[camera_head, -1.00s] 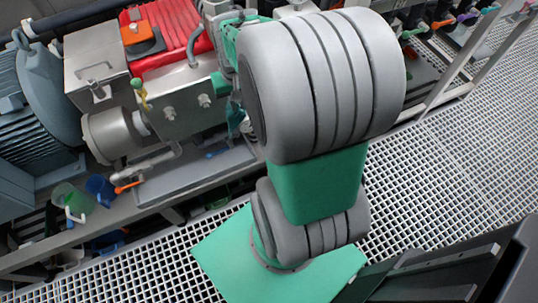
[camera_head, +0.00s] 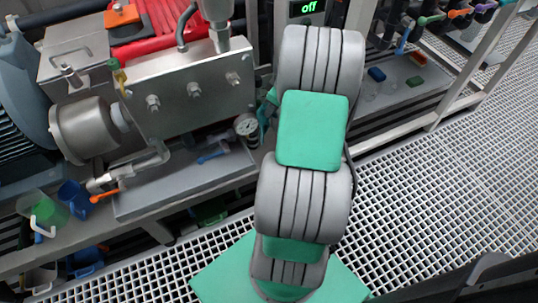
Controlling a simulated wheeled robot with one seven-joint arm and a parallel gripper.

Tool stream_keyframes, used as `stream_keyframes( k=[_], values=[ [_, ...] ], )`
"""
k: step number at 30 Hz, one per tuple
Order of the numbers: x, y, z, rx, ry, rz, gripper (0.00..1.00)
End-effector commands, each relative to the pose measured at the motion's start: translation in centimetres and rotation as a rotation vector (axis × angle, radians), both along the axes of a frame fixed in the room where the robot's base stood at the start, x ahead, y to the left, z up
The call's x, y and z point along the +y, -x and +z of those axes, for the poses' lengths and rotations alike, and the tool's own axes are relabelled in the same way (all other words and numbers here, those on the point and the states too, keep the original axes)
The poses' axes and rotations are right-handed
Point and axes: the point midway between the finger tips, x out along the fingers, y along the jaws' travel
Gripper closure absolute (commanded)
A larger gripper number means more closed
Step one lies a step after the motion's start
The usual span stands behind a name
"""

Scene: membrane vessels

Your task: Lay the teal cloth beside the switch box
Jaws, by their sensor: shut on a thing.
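My arm rises through the middle of the view and hides most of my gripper (camera_head: 271,96). Only a small green part shows at the arm's left edge, near the pressure gauge. A small teal piece, apparently the teal cloth (camera_head: 264,114), hangs just below it; the rest is hidden behind the arm. The fingertips are not clearly seen. A small orange-topped box with a dark base (camera_head: 122,17) sits on the red surface at the upper left; it may be the switch box, but I cannot be certain.
A steel box (camera_head: 190,92) with several knobs and a pressure gauge (camera_head: 246,124) stand left of my arm. Green (camera_head: 44,208) and blue (camera_head: 75,196) cups are at the lower left. A shelf (camera_head: 390,95) with small blocks lies right. Grating floor is open at right.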

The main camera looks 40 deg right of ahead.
Motion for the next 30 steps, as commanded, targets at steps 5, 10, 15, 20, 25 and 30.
stream_keyframes(
  k=[5,10,15,20,25,30],
  values=[
    [0.1,0.0,-3.0,0.001,-0.001,0.002,1.00],
    [0.0,0.0,-7.5,0.002,0.000,0.001,1.00],
    [0.0,0.0,-10.1,0.001,0.001,0.001,1.00],
    [0.0,0.0,-9.9,0.001,0.002,0.001,1.00],
    [0.0,0.0,-9.9,0.001,0.000,0.000,1.00],
    [0.0,0.0,-9.9,0.001,0.000,0.000,1.00]
  ],
)
